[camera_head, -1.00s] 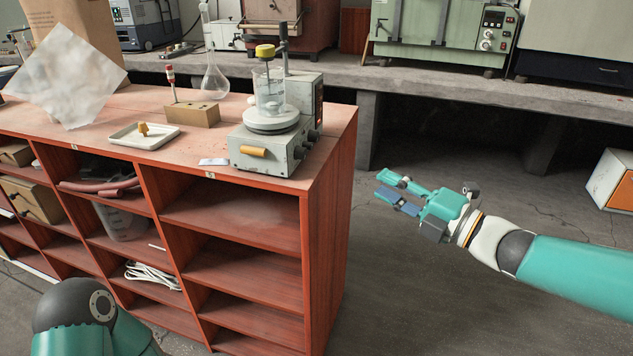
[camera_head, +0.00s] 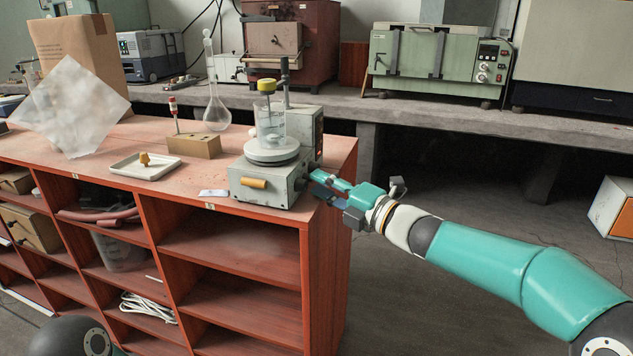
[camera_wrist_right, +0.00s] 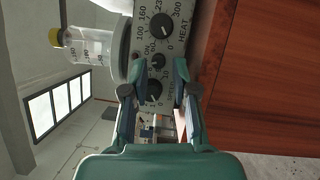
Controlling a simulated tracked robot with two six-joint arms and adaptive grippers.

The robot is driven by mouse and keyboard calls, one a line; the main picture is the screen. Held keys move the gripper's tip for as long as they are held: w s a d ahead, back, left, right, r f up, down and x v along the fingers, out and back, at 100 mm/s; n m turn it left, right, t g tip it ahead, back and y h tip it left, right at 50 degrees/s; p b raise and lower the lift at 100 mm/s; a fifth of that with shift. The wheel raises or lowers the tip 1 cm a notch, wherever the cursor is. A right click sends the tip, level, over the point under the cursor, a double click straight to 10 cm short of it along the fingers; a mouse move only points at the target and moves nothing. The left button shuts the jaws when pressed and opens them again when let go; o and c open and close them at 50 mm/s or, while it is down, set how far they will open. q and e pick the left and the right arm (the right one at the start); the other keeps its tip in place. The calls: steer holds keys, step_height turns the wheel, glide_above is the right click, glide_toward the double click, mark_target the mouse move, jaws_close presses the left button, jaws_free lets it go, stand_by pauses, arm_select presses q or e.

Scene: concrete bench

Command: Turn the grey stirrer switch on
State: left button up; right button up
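The grey stirrer (camera_head: 262,185) stands on the red shelf unit, with a beaker on its round plate. In the right wrist view its side panel (camera_wrist_right: 175,40) shows large dark knobs and, between them, a small dark switch (camera_wrist_right: 158,60) beside "ON" lettering; its position is too small to tell. My right gripper (camera_head: 318,184) is at the stirrer's right side, close to the panel. In the wrist view the right gripper (camera_wrist_right: 155,80) is open, with the lower knob (camera_wrist_right: 152,91) and the switch showing between its fingers. Contact cannot be told. My left gripper is out of view.
The beaker (camera_head: 270,127) and a thin upright rod rise above the stirrer. A white tray (camera_head: 122,171), a wooden block (camera_head: 195,147) and a glass flask (camera_head: 216,113) stand to its left. The floor right of the red shelf unit (camera_head: 328,240) is free.

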steer(key=shift+x, duration=0.9)
jaws_close()
steer(key=m+p, duration=0.2)
steer(key=p, duration=0.3)
steer(key=m+g+h+p, duration=0.1)
steer(key=m+p, duration=0.1)
steer(key=p, duration=0.4)
steer(key=r+m+g+p, duration=0.1)
steer(key=m+p, duration=0.1)
steer(key=p, duration=0.4)
steer(key=shift+h, duration=0.4)
steer(key=shift+d+f+m+p, duration=0.1)
steer(key=shift+f+m+p, duration=0.25)
steer(key=shift+m+p, duration=0.4)
